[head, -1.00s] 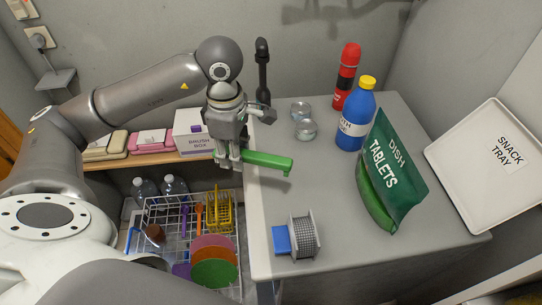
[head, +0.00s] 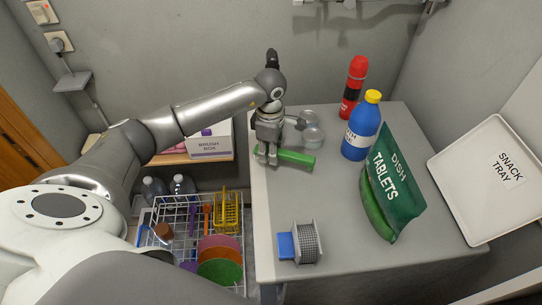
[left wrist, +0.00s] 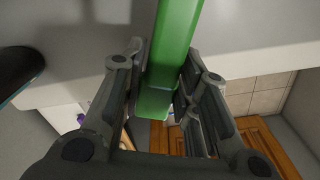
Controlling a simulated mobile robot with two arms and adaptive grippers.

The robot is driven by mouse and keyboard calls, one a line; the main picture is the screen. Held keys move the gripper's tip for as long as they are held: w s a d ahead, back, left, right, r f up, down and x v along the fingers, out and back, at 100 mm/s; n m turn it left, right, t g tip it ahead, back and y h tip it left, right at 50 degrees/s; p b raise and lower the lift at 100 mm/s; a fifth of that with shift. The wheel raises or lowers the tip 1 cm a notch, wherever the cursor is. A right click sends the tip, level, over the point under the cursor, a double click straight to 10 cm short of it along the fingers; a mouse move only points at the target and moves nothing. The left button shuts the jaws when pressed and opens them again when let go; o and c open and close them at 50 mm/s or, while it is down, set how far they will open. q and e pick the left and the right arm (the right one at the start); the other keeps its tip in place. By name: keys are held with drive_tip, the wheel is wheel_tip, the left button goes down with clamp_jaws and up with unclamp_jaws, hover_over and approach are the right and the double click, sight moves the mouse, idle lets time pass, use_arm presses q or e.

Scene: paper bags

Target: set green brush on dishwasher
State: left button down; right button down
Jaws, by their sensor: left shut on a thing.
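The green brush (head: 297,158) lies level over the left part of the grey dishwasher top (head: 370,262) and points to the right. My left gripper (head: 268,159) is shut on one end of the green brush. In the left wrist view the green brush (left wrist: 174,48) runs between the fingers of my left gripper (left wrist: 163,62). I cannot tell whether the brush touches the top. My right gripper is in neither view.
A snack tray (head: 487,180) is at right. A dish rack (head: 174,203) is at left. The middle is clear.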

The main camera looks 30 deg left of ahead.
use_arm(q)
wheel_tip(320, 180, down, 3)
drive_tip(key=shift+w+f+p, duration=0.1)
drive_tip(key=shift+p, duration=0.8)
drive_tip(key=shift+f, duration=0.15)
drive_tip(key=shift+f+b, duration=0.2)
drive_tip(key=shift+b, duration=0.15)
drive_tip(key=c, duration=1.1)
unclamp_jaws()
drive_tip(key=shift+r, duration=0.1)
